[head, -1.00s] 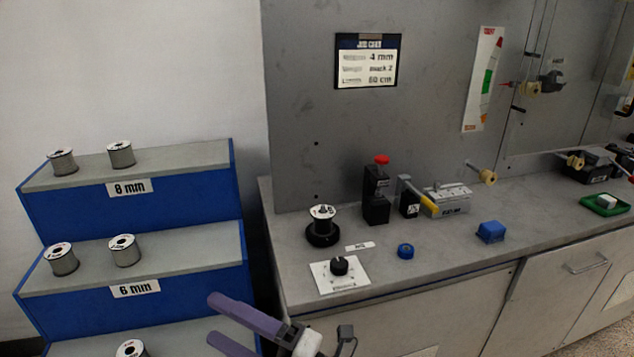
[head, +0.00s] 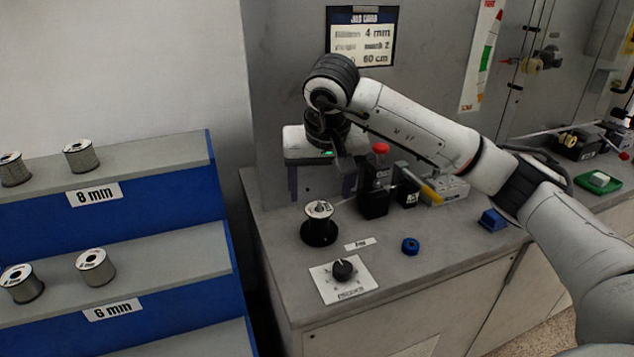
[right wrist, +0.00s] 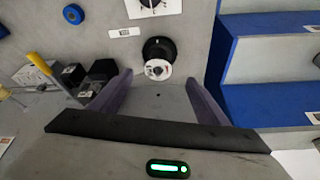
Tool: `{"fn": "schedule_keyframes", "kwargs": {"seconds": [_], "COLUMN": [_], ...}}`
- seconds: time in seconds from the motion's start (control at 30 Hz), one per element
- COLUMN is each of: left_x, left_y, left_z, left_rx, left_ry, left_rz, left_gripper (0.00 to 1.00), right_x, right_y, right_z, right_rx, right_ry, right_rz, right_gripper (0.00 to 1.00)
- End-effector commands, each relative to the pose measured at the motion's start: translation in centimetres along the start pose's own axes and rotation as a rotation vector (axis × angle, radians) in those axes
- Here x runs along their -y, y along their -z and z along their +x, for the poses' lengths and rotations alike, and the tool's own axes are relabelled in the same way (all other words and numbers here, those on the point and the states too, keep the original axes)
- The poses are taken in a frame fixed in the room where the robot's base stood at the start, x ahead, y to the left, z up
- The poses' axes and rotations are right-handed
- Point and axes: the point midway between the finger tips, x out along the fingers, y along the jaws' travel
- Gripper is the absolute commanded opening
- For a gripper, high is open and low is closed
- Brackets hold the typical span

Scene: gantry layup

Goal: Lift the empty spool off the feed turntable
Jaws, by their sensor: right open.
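The spool (head: 319,210) has a white labelled top flange and stands upright on the black round feed turntable (head: 319,236), near the left end of the bench. In the right wrist view the spool (right wrist: 158,69) and turntable (right wrist: 158,46) lie just beyond and between the fingers. My right gripper (head: 320,187) is open and empty, its purple fingers pointing down above and behind the spool in the head view. It does not touch the spool; the right wrist view shows its spread fingers (right wrist: 161,96). My left gripper is not in view.
A black block with a red button (head: 376,185) and a yellow-handled tool (head: 425,188) stand right of the gripper. A dial plate (head: 343,278) and blue ring (head: 410,246) lie in front. A blue stepped rack (head: 150,210) with several spools stands left. A grey panel rises behind.

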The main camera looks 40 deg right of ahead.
Motion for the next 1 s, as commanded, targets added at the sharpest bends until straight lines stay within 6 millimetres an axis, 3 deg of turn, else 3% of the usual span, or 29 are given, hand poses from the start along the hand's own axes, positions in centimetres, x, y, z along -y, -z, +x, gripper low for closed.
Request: {"fn": "schedule_keyframes", "kwargs": {"seconds": [0.17,0.6,0.8,1.0], "left_x": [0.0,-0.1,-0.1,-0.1], "left_y": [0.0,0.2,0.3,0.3], "left_z": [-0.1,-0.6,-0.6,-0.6], "left_rx": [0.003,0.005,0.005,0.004], "left_ry": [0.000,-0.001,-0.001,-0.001], "left_rz": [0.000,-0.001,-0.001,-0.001], "left_gripper": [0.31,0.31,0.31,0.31], "right_x": [-0.4,-0.4,-0.3,-0.3], "right_y": [0.2,0.2,0.3,0.3], "right_z": [1.3,8.5,9.9,10.1], "right_rx": [-0.006,-0.005,-0.006,-0.007], "right_ry": [-0.014,-0.011,-0.009,-0.008], "right_rz": [-0.004,-0.002,-0.003,-0.003], "right_gripper": [0.69,0.69,0.69,0.69]}}
